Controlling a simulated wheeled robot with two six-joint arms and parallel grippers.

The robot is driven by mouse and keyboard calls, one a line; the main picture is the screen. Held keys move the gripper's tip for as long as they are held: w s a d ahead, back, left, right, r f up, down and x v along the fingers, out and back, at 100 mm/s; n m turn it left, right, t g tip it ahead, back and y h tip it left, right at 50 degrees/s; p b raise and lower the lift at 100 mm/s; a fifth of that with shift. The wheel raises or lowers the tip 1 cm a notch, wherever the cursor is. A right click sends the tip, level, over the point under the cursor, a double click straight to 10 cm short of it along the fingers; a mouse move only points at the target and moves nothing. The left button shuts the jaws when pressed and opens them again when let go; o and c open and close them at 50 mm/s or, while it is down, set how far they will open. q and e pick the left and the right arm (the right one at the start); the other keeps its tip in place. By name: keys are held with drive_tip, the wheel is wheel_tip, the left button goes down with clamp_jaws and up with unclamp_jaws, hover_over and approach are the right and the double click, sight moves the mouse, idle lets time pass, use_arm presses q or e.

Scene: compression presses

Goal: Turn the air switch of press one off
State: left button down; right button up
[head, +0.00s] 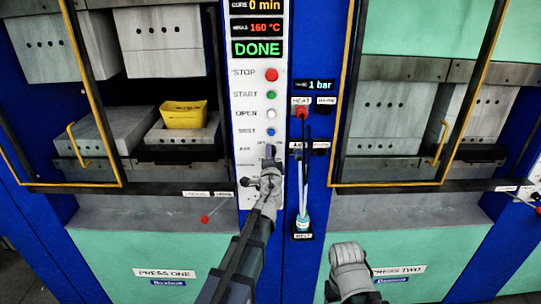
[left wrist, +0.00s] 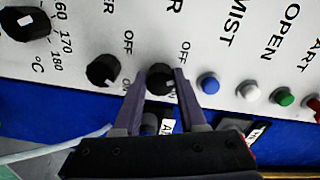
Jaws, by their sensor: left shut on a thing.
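Press one's white control panel (head: 245,110) stands at the middle of the head view. Its air switch (left wrist: 160,78) is a black round knob in the left wrist view, beside the blue MIST button (left wrist: 208,84). My left gripper (left wrist: 158,75) is shut on this knob, one finger on each side. In the head view my left gripper (head: 269,155) reaches up to the panel at the AIR row and hides the knob there. OFF lettering lies near the knob; its pointer is too unclear to read. My right gripper's fingers do not show.
A second black knob (left wrist: 103,71) and a temperature dial (left wrist: 25,20) lie beside the held knob. Press one holds a yellow piece (head: 183,114) between open plates. The display (head: 257,49) reads DONE. A hanging bottle tool (head: 303,224) is right of my left arm.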

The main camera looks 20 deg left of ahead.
use_arm(q)
drive_tip(key=shift+c, duration=2.3)
unclamp_jaws()
drive_tip(key=v, duration=0.8)
